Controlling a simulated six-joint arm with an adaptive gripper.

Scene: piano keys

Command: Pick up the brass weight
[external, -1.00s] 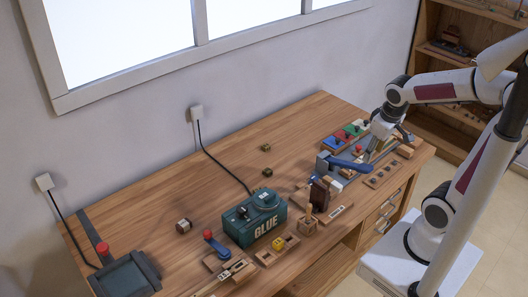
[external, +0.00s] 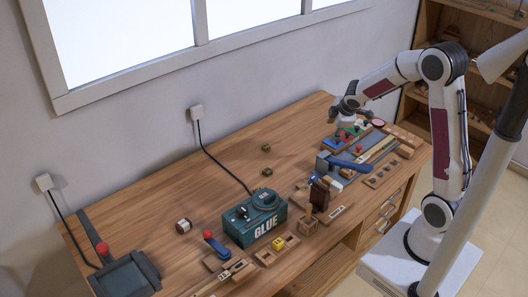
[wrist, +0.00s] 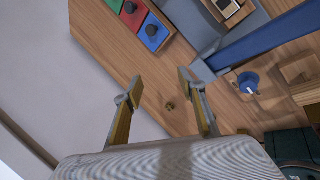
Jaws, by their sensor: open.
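A small brass-coloured piece (external: 266,147) lies on the open tabletop near the back edge, and a similar small piece (external: 267,171) lies a little nearer the camera. I cannot tell which of them is the brass weight. In the wrist view one small brassy piece (wrist: 169,106) shows on the wood, between and beyond the fingers. My gripper (external: 342,112) is above the far back part of the bench, near the coloured tray. In the wrist view my gripper (wrist: 160,85) is open, with nothing between its fingertips.
The tray with green, red and blue compartments (wrist: 142,22) is close to the gripper. A blue lever (external: 350,164) stands nearer the front. A green glue box (external: 255,219) and its cable occupy the middle. Wood around the small pieces is clear.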

